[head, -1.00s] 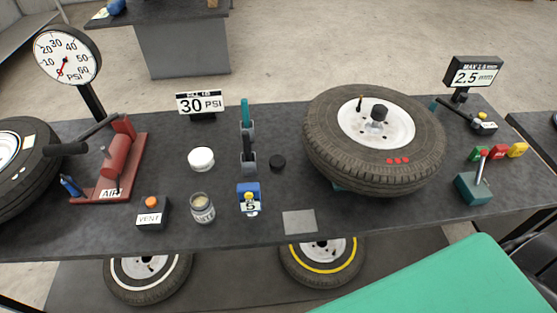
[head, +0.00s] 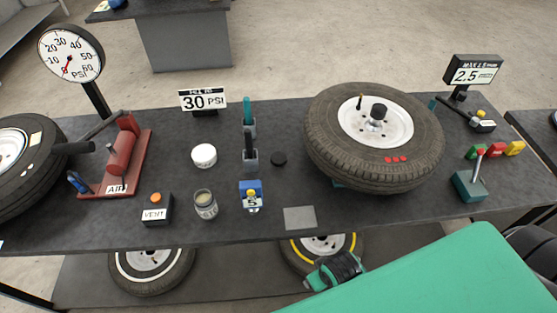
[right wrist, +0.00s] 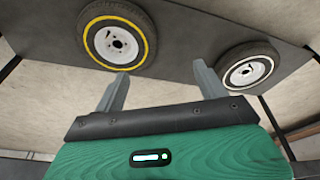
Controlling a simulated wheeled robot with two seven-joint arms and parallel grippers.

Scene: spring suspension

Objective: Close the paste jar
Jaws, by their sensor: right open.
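The paste jar (head: 206,204) is a small glass jar with a pale label, standing upright and open near the front of the bench, left of centre. A round white lid (head: 204,155) lies apart from it on the bench, just behind the jar. My right gripper (right wrist: 160,86) shows in the right wrist view, its two grey fingers wide apart with nothing between them. That view shows the tyres under the bench, not the jar or lid. In the head view my green right arm is at the lower right, below the bench edge. My left gripper is not in view.
A VENT box (head: 157,209) stands left of the jar, and a blue dispenser (head: 251,196) right of it. A red air pump (head: 120,158) is at the left.

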